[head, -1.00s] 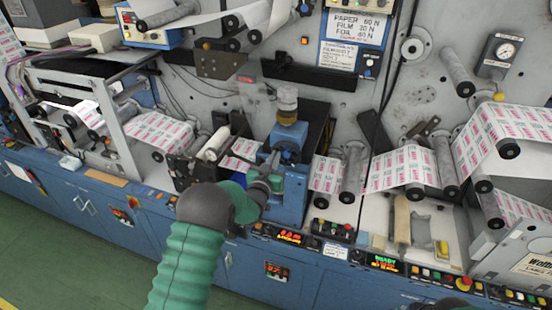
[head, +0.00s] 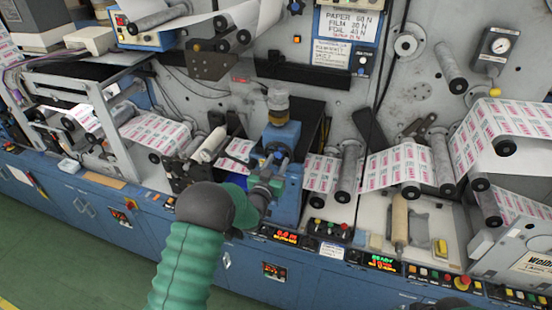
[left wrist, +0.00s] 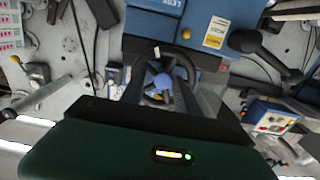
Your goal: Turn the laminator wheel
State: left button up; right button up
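The blue laminator unit (head: 283,140) with an amber cap on top stands mid-view in the head view. Its handwheel (head: 272,160) is on the front, partly hidden by my left gripper (head: 266,178). In the left wrist view the wheel is a dark ring with spokes and a blue hub (left wrist: 163,81). The dark fingers of my left gripper (left wrist: 160,88) reach to the wheel and lie apart, either side of the hub. Whether they press on it I cannot tell. My right gripper is not in view.
Rollers carrying printed web (head: 325,174) stand right of the laminator. A black roller block (head: 190,170) is close on its left. A control strip with lit displays (head: 290,237) runs along the front edge below. Green floor is open at lower left.

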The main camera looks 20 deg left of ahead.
pick_arm(q)
jog(key=s+a+b, duration=0.1)
jog(key=s, duration=1.6)
jog(key=shift+f, duration=0.2)
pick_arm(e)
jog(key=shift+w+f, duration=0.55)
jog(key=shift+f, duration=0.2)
